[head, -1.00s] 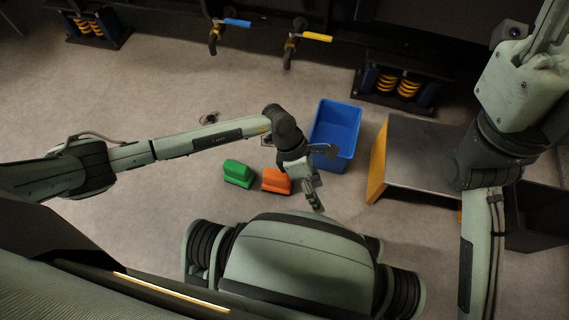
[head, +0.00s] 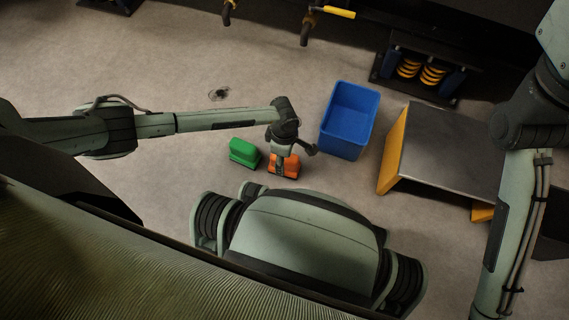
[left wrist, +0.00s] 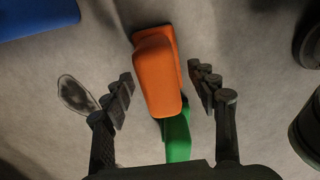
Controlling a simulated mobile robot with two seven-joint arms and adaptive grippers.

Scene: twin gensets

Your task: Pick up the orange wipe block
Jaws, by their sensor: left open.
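The orange wipe block (head: 291,166) sits on the floor in the head view, partly covered by my left gripper (head: 281,170). In the left wrist view the orange block (left wrist: 157,75) lies between the two spread fingers of my left gripper (left wrist: 160,85), with a gap on each side. The left gripper is open and empty, over the block. A green block (head: 243,152) stands just left of the orange one. It also shows below the orange block in the left wrist view (left wrist: 177,138). My right arm shows at the right, but its gripper is out of view.
A blue bin (head: 348,120) stands on the floor right of the orange block and shows in the wrist view's corner (left wrist: 35,15). A metal-topped platform with yellow sides (head: 445,148) is farther right. A dark floor patch (head: 219,94) lies behind. Open floor extends left.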

